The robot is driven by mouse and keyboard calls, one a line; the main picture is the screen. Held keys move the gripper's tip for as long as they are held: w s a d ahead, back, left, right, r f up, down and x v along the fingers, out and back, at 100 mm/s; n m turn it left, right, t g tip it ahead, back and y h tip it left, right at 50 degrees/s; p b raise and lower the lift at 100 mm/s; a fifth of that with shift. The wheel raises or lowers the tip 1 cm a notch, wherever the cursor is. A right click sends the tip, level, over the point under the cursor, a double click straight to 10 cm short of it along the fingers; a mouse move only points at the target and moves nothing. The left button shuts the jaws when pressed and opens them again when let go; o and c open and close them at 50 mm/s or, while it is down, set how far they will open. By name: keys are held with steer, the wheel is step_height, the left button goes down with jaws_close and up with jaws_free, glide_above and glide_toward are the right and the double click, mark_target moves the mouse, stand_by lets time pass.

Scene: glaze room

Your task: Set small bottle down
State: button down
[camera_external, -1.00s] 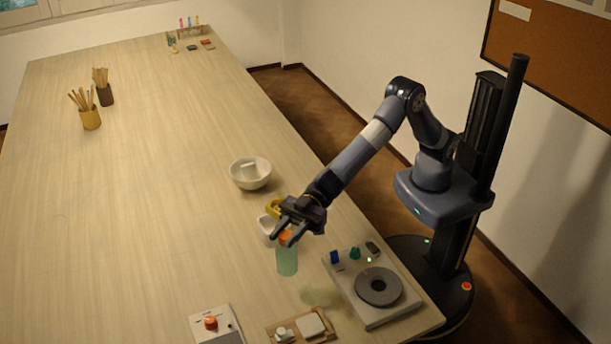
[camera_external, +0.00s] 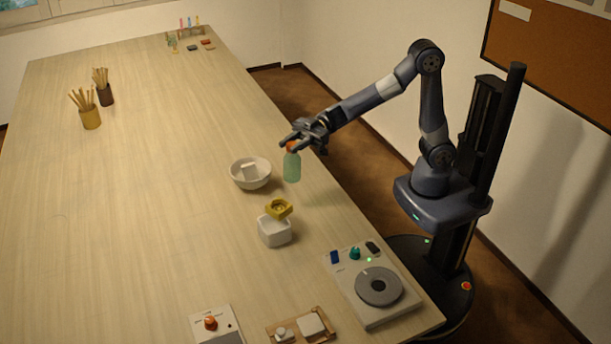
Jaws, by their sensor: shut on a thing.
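The small bottle (camera_external: 292,168) is pale green and see-through with an orange cap. My gripper (camera_external: 292,145) is shut on it at the cap, and the bottle hangs upright below the fingers. It appears to be held above the table (camera_external: 150,210), just right of the white bowl (camera_external: 250,181) in the picture. The exact gap between the bottle's base and the table is hard to tell.
A white square container (camera_external: 274,232) and a yellow piece (camera_external: 279,208) stand in front of the bowl. A device with a round grey plate (camera_external: 379,287) sits at the near right edge. A wooden tray (camera_external: 290,325) and an orange-knob box (camera_external: 211,324) lie nearest. The table's left middle is clear.

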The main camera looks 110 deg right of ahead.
steer(key=d+f+v, duration=0.1)
steer(key=v, duration=0.7)
step_height(320, 180, down, 10)
steer(key=b, duration=0.2)
steer(key=shift+s+m+h, duration=0.2)
steer(key=shift+m+h, duration=0.1)
steer(key=shift+h, duration=0.1)
steer(key=shift+f, duration=0.15)
steer(key=shift+f, duration=0.2)
steer(key=c, duration=1.1)
jaws_free()
steer(key=shift+r, duration=0.1)
steer(key=shift+r, duration=0.15)
steer(key=b+v, duration=0.1)
steer(key=v, duration=1.1)
